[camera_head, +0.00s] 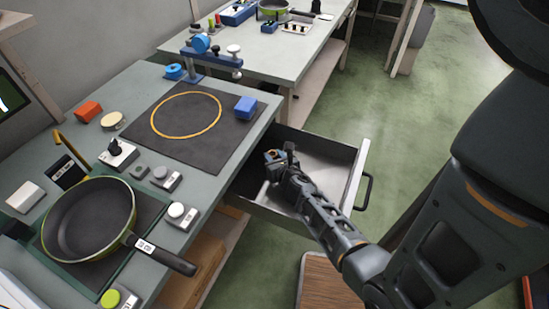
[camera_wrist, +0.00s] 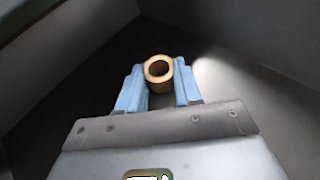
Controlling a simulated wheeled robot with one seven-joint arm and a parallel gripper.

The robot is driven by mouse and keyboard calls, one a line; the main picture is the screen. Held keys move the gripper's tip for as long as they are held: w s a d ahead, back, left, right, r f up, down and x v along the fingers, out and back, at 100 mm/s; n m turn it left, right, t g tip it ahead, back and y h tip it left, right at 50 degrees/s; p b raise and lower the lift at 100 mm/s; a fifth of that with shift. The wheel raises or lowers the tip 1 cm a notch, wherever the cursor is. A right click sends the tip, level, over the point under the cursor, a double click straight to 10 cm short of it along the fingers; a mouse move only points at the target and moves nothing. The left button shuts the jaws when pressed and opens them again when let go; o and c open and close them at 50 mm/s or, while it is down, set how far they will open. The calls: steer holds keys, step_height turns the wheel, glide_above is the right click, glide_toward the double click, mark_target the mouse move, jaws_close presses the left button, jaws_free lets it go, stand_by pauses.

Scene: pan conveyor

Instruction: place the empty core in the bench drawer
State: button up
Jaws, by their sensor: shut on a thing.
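The bench drawer (camera_head: 327,168) is pulled out from the bench at the centre of the head view. My gripper (camera_head: 275,160) is inside or just over the drawer, reaching in from the front. In the wrist view my gripper (camera_wrist: 159,88) has its two blue fingers shut on the empty core (camera_wrist: 158,72), a small tan ring with an open hole. The dark drawer interior (camera_wrist: 95,85) surrounds it in the wrist view. Whether the core touches the drawer floor cannot be told. In the head view the core is too small to make out clearly.
A green pan (camera_head: 88,215) sits on the left of the bench, its handle past the front edge. Another bench (camera_head: 285,45) stands behind. Green floor is free at right.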

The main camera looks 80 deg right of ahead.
steer(key=shift+f, duration=0.15)
steer(key=shift+f, duration=0.1)
steer(key=o, duration=1)
steer(key=shift+r, duration=0.3)
steer(key=v, duration=1.2)
